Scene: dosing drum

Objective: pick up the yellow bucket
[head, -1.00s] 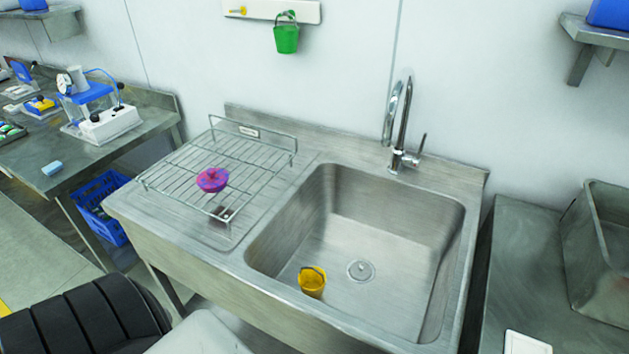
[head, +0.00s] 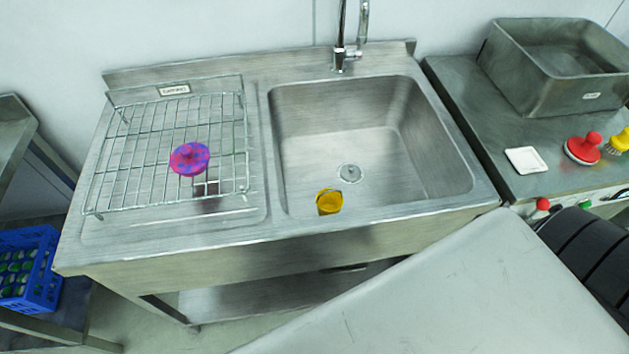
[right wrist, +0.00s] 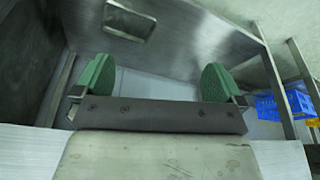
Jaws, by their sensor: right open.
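The yellow bucket (head: 329,201) stands in the sink basin (head: 400,160), near its front wall and left of the drain. The bucket is not in that view. My left gripper is in neither view.
A wire rack (head: 120,185) with a purple-pink lidded item (head: 189,158) is left of the basin. The tap (head: 341,50) stands behind it. A blue crate (head: 35,270) is at lower left.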

